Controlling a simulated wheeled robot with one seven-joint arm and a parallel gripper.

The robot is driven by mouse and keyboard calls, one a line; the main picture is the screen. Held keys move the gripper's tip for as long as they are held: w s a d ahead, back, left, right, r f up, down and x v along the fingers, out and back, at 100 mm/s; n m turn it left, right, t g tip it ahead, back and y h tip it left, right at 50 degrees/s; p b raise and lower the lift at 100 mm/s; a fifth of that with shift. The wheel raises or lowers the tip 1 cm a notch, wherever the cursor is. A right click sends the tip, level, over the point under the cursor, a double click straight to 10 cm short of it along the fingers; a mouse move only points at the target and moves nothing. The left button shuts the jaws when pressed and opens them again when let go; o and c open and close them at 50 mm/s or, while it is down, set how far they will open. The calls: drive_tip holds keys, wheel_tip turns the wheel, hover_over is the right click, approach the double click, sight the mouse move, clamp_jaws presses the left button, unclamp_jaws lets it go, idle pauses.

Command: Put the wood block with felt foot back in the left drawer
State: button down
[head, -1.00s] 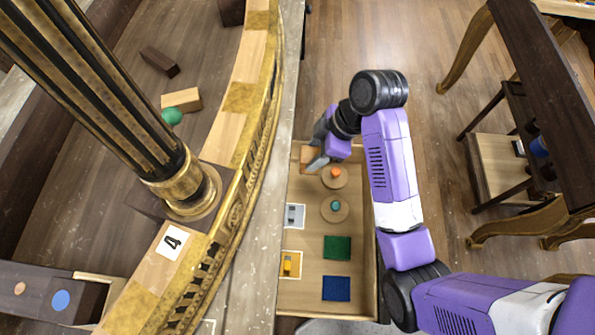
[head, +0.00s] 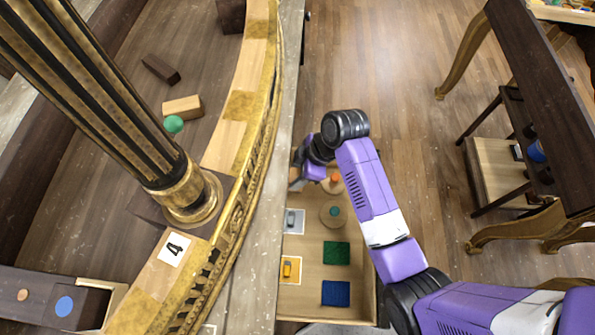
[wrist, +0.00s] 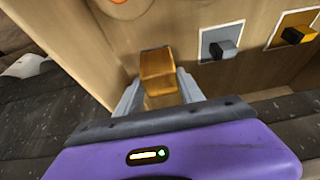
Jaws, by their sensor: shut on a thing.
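My gripper (head: 295,184) is at the upper left corner of the open wooden drawer (head: 366,300) in the head view. In the wrist view my gripper (wrist: 158,90) is shut on a small golden-brown wood block (wrist: 158,66), held between the two grey fingers. The block stands out against the drawer's interior beside a light wall; I cannot tell whether it touches the drawer floor. No felt foot shows on it. In the head view the block is hidden or too small to make out behind the gripper.
The console's gilt edge (head: 245,180) and column (head: 190,195) stand left.

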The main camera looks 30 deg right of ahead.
drive_tip(key=shift+f, duration=0.15)
drive_tip(key=c, duration=0.7)
unclamp_jaws()
drive_tip(key=v, duration=1.2)
drive_tip(key=shift+a+r, duration=0.1)
drive_tip(key=shift+r, duration=0.1)
